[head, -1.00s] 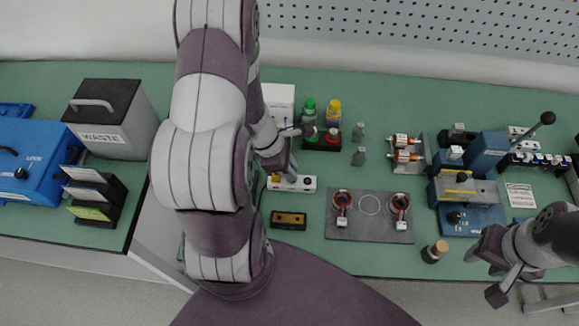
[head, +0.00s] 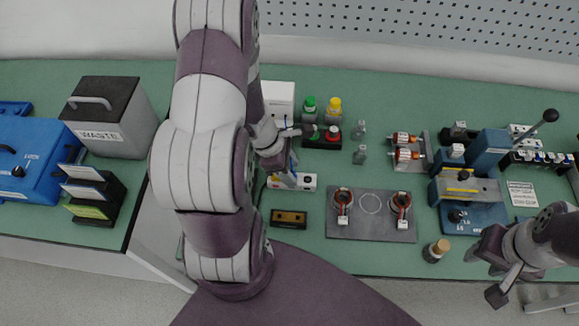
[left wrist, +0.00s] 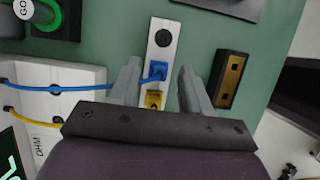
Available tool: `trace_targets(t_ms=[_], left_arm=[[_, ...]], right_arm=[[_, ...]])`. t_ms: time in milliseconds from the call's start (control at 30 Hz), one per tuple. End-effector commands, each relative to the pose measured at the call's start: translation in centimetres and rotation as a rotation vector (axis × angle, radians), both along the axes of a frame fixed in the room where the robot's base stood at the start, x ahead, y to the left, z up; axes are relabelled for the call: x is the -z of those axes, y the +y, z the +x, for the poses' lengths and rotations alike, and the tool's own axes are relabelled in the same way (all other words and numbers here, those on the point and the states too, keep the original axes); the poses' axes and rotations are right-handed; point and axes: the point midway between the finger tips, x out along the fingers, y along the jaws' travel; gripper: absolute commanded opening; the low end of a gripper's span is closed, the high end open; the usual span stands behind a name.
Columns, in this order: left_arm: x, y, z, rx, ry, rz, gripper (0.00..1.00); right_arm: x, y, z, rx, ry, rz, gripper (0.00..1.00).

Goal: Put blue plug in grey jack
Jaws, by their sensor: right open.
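A pale strip (head: 307,182) lies on the green bench below my left gripper (head: 286,180). In the left wrist view the strip (left wrist: 172,28) carries a dark round jack (left wrist: 163,38) at its far end, a blue plug (left wrist: 157,70) in the middle and a yellow plug (left wrist: 153,99) nearer. The blue plug has a blue cable running left. My left gripper (left wrist: 158,66) is open, one finger on each side of the strip, with visible gaps beside the blue plug. I cannot tell how deep the plug sits. My right gripper (head: 480,278) is open and empty at the lower right.
A white meter (left wrist: 75,78) with blue and yellow cables stands left of the strip. A black-and-brass block (head: 289,219) lies nearby. A grey plate (head: 370,230) with two copper-wound rings is to the right. Bottles (head: 309,107) stand behind.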

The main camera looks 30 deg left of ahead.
Motion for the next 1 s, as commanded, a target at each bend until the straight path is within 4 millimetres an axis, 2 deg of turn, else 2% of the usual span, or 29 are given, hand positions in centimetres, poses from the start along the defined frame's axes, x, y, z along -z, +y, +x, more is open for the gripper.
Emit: trace_targets(t_ms=[67,167,400,600,733,1000], left_arm=[[-0.2,0.1,0.0,0.0,-0.001,0.0,0.48],[-1.5,0.5,-0.2,-0.001,-0.002,0.001,0.48],[-7.7,2.7,-1.4,-0.003,-0.003,0.003,0.48],[-11.0,3.9,-2.1,-0.001,-0.002,0.001,0.48],[-11.7,4.2,-2.4,0.0,0.0,0.001,0.48],[-11.7,4.3,-2.4,0.0,0.0,0.0,0.48]], right_arm=[[-0.1,0.0,0.0,0.0,0.0,0.0,0.43],[-0.7,0.0,0.0,0.0,0.0,0.0,0.43],[-3.1,0.0,0.0,0.0,0.0,0.0,0.43],[-3.8,0.0,0.0,0.0,0.0,0.0,0.43],[-3.9,0.0,0.0,0.0,0.0,0.0,0.43],[-3.9,0.0,0.0,0.0,0.0,0.0,0.43]])
